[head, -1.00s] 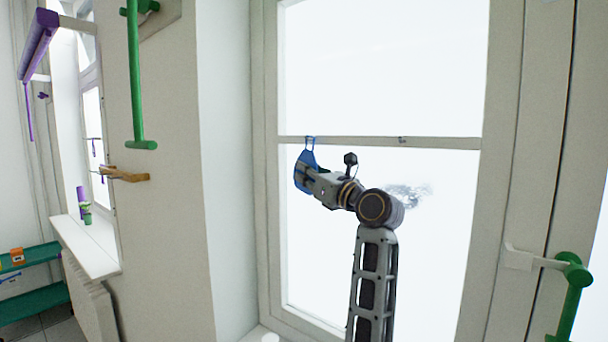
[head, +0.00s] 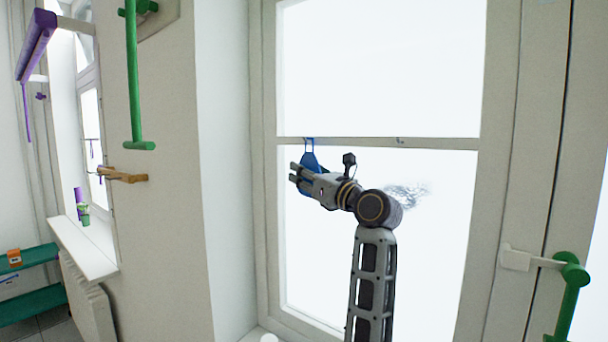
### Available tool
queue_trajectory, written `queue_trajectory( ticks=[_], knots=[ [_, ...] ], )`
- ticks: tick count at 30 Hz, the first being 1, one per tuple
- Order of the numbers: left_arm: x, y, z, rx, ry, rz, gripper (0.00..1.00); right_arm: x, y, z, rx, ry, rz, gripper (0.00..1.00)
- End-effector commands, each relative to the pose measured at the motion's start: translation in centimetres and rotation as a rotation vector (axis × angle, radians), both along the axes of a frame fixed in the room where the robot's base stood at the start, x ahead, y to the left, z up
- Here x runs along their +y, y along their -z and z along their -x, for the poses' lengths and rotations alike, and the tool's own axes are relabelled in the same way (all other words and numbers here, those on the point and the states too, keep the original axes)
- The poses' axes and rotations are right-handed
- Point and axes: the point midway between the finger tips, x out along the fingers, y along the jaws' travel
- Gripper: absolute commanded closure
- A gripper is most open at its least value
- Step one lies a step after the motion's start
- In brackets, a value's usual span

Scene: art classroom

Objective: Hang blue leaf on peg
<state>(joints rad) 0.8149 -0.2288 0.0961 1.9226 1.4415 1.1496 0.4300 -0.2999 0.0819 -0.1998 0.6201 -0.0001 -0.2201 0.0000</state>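The blue leaf (head: 310,160) is at the left end of the window's crossbar. Its loop reaches up to the bar, and its body points down, close to upright. The peg at the loop is too small to make out. My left gripper (head: 292,173) is in front of the leaf's lower part and covers some of it. Its fingers point left and stand apart, with their tips left of the leaf. Whether it touches the leaf cannot be told. My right gripper is out of view.
The bright window (head: 400,235) is behind my arm. A small fitting (head: 401,141) is on the crossbar to the right. A green handle (head: 572,290) sticks out at right. A green rail (head: 135,80), a wooden peg (head: 123,176) and a white sill (head: 85,240) are at left.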

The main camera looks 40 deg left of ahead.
Motion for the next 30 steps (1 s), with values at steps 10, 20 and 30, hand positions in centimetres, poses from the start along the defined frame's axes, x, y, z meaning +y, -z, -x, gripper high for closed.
queue_trajectory(
  ticks=[10,20,30],
  knots=[
    [-0.3,0.1,0.0,0.000,0.001,0.000,0.70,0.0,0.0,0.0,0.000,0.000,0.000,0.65],
    [-2.7,0.6,0.4,0.000,0.002,0.001,0.70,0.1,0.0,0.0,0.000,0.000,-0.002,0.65],
    [-6.3,1.5,0.9,0.002,0.002,0.001,0.70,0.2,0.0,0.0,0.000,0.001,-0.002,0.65]
  ],
)
